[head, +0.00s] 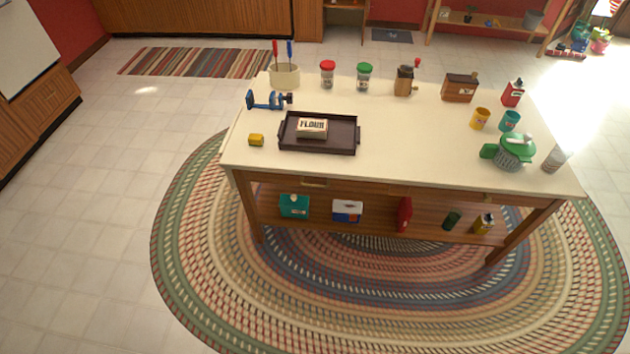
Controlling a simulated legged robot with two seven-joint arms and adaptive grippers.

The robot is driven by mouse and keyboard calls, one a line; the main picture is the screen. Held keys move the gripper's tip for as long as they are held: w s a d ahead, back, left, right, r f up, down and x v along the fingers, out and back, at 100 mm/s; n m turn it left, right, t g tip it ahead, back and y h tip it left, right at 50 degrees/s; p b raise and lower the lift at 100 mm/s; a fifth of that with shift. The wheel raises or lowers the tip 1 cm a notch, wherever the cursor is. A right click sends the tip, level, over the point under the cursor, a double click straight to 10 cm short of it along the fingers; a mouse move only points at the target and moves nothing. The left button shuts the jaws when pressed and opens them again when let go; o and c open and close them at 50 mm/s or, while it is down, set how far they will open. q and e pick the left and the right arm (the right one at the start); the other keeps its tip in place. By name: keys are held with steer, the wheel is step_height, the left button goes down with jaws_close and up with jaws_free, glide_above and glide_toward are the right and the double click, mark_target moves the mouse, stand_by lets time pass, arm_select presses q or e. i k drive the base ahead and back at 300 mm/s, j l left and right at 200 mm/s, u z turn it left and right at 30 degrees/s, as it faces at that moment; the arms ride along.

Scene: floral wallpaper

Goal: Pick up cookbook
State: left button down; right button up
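I cannot make out a cookbook for certain. A flat white, blue and red item (347,211) stands on the lower shelf of the kitchen island, too small to identify. On the white island top (410,135), a dark tray (340,147) holds a pale package labelled FLOUR (312,125). Neither of my grippers is in view.
The island top also holds a utensil crock (285,76), shaker jars (327,73), a grinder (404,80), a wooden box (460,88), cups (480,118) and a green colander (512,150). A teal box (294,206) is on the lower shelf. An oval braided rug (330,300) surrounds the island.

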mark_target(404, 209)
steer(key=i+l+z, duration=0.1)
steer(key=z, duration=0.4)
steer(key=i+z, duration=0.15)
steer(key=z, duration=0.3)
steer(key=i+z, duration=0.15)
steer(key=z, duration=0.35)
